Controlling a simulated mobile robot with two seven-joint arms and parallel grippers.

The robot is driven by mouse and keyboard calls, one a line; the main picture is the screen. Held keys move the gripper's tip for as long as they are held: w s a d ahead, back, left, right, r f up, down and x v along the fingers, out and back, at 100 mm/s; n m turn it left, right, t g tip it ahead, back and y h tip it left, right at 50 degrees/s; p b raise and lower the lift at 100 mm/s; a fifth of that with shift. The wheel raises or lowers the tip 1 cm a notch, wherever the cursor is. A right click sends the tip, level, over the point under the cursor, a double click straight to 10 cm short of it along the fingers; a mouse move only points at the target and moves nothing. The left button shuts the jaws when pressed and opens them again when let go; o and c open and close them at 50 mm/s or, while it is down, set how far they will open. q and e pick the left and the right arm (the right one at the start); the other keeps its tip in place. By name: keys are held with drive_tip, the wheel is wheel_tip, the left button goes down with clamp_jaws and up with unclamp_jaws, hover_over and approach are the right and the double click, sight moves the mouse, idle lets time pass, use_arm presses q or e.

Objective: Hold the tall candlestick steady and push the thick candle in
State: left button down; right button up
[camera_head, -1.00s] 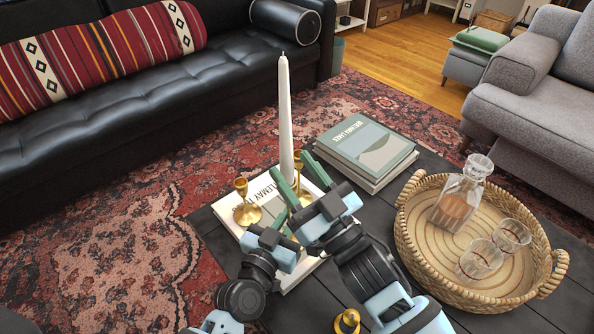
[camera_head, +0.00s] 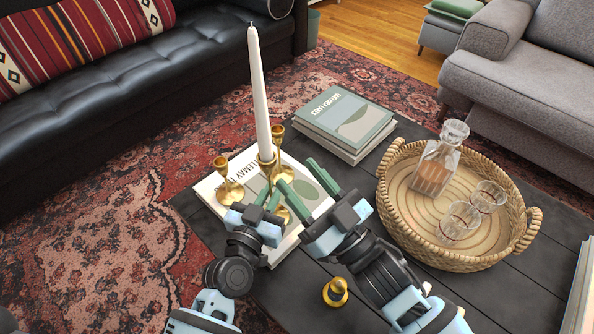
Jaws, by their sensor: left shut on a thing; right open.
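The thick white candle (camera_head: 259,95) stands nearly upright, its lower end at the cup of the tall brass candlestick (camera_head: 267,166). How deep it sits in the cup cannot be told. My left gripper (camera_head: 269,194) is shut on the candlestick's stem, below the cup; its fingers and palm hide part of the stem and base. My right gripper (camera_head: 302,180) is open and empty, just right of the candlestick, with its green fingers apart and clear of the candle.
Brass candlesticks stand left (camera_head: 228,182) and behind (camera_head: 277,134), on a white book (camera_head: 213,188). A green book (camera_head: 348,115) tops a stack behind. A woven tray (camera_head: 398,217) holds a decanter (camera_head: 435,167) and glasses. A small brass piece (camera_head: 335,292) stands near my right arm.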

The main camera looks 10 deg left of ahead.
idle(0.3)
use_arm(q)
drive_tip(key=c, duration=1.4)
unclamp_jaws()
drive_tip(key=shift+s, duration=0.1)
drive_tip(key=s+a, duration=0.2)
drive_tip(key=s, duration=0.9)
drive_tip(key=shift+s+a, duration=0.15)
drive_tip(key=shift+s, duration=0.2)
